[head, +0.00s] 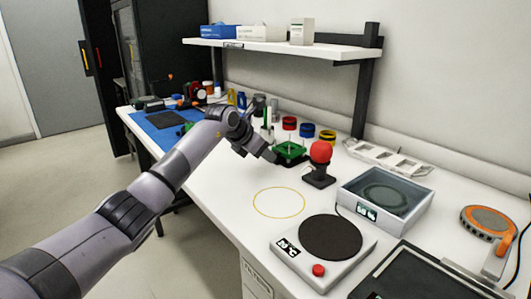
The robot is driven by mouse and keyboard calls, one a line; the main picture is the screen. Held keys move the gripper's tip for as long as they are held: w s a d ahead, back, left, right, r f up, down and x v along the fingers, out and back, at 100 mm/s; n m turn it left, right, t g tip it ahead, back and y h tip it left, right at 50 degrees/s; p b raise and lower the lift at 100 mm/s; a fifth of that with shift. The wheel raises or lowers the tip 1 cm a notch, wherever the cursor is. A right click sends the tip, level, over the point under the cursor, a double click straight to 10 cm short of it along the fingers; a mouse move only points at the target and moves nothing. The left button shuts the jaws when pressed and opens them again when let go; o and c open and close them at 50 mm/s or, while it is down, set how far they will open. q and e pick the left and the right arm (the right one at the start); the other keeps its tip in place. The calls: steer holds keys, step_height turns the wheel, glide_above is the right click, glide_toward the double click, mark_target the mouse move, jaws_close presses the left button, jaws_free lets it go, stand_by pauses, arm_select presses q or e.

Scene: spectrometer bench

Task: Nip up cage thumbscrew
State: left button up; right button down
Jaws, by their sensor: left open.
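My left gripper (268,153) reaches across the bench from the left, its fingertips pointing down and to the right beside a green square fixture (291,150) with thin upright posts. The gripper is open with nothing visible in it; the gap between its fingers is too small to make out. A red ball-shaped head (320,151) on a black stand (319,178) stands just right of the green fixture, apart from the gripper. I cannot pick out a cage thumbscrew for certain at this size. My right gripper is not in view.
A yellow ring (279,202) is on the clear white benchtop in front. Several coloured rings and bottles stand behind; a shelf (275,45) is above.

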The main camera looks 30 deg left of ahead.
arm_select(q)
steer(key=shift+w+d+f, duration=0.1)
steer(key=shift+w+f, duration=0.35)
steer(key=shift+w, duration=0.05)
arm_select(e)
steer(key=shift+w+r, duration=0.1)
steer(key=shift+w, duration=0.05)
arm_select(q)
jaws_close()
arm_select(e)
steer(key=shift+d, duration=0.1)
